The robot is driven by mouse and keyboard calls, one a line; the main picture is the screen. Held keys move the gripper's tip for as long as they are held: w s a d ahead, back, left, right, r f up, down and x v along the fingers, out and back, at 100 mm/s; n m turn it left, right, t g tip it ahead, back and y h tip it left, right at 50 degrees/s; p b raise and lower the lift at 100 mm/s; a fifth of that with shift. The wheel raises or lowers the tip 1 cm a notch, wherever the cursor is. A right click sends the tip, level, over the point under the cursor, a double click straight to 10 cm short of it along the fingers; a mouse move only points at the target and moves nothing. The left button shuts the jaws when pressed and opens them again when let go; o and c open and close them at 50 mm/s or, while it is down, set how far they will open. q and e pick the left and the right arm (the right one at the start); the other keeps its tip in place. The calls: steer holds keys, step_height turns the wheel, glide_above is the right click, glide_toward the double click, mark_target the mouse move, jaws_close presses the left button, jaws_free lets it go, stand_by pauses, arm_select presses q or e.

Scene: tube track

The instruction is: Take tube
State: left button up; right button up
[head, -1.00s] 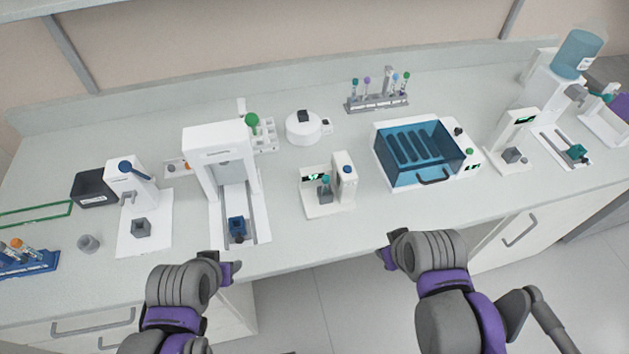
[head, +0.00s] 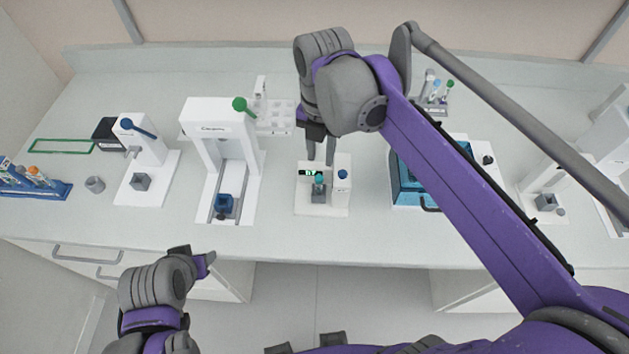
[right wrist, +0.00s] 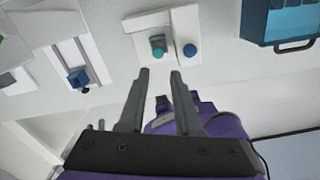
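A teal-capped tube (head: 319,180) stands in the grey holder (head: 318,194) of a small white device (head: 335,201) with a green display and a blue knob. My right gripper (head: 320,158) is above and behind the tube in the head view, fingers pointing down. In the right wrist view the gripper (right wrist: 160,74) is open and empty, its two fingers apart, with the teal cap (right wrist: 157,51) just beyond the tips. My left gripper (head: 205,258) is at the front edge of the bench at lower left; its finger opening cannot be made out.
A tall white machine (head: 212,130) with a blue holder stands left of the device. A blue-lidded box (head: 405,185) is to the right, partly behind my right arm. A tube rack (head: 434,106) stands at the back, and a blue rack (head: 40,185) is at the far left.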

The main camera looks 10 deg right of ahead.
mark_target(319, 177)
steer(key=shift+a+f, duration=0.1)
steer(key=shift+f, duration=0.1)
step_height(319, 177, down, 5)
steer(key=shift+a+r, duration=0.15)
steer(key=shift+r, duration=0.05)
steer(key=f, duration=0.5)
steer(key=shift+w+d+f, duration=0.25)
steer(key=shift+w+f, duration=0.1)
jaws_close()
steer(key=shift+r, duration=0.1)
